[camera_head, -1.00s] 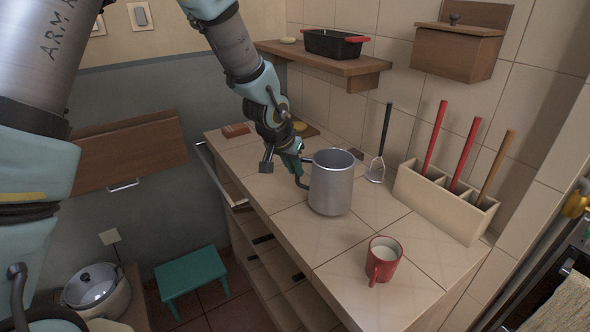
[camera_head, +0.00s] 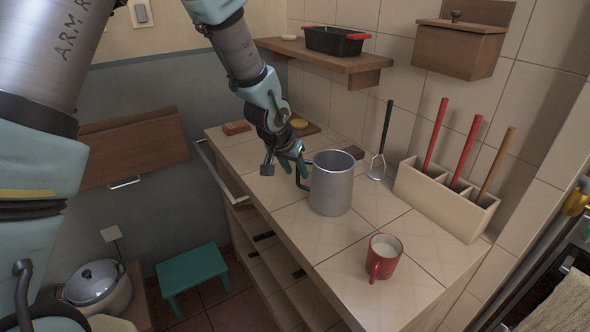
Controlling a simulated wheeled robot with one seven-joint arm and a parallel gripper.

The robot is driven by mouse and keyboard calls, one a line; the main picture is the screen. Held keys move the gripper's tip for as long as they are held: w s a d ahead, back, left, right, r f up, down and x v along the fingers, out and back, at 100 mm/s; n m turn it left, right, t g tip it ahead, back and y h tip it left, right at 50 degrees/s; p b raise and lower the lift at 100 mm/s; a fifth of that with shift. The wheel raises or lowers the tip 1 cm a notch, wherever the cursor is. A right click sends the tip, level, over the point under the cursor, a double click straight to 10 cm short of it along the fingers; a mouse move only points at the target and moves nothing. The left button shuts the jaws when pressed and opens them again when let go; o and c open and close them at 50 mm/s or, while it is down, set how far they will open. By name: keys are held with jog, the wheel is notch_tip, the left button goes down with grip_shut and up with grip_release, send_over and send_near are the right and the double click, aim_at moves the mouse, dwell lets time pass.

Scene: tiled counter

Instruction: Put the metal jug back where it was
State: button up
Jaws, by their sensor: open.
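The metal jug (camera_head: 332,186) is a grey, open-topped cylinder standing upright on the tiled counter (camera_head: 290,240). The fingers are partly hidden by the gripper's own body.
A red mug (camera_head: 383,258) of white liquid stands near the front. A cream holder (camera_head: 437,205) with upright red and brown handles and a masher (camera_head: 380,150) are against the wall. A shelf (camera_head: 322,57) carries a black pan (camera_head: 335,40). Bare tiles lie between jug and mug.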

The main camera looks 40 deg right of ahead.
jog(key=shift+r, duration=0.25)
jog(key=b+v, duration=0.1)
jog(key=v, duration=1.1)
jog(key=w+a+f+n+y, duration=0.1)
jog(key=w+a+n+y, duration=0.2)
jog(key=a, duration=0.8)
jog(key=w+a+f+n, duration=0.1)
jog(key=w+a+n, duration=0.25)
jog(key=a, duration=0.85)
jog(key=s+a+n+y, duration=0.1)
jog(key=s+a+n, duration=0.1)
jog(key=a, duration=0.6)
jog(key=s+a+n+y, duration=0.1)
jog(key=s+a+n, duration=0.1)
jog(key=a, duration=0.7)
jog(key=shift+s+a+f+n+g, duration=0.2)
jog(key=shift+a+f+n+g, duration=0.15)
jog(key=shift+n, duration=0.2)
jog(key=shift+d, duration=0.1)
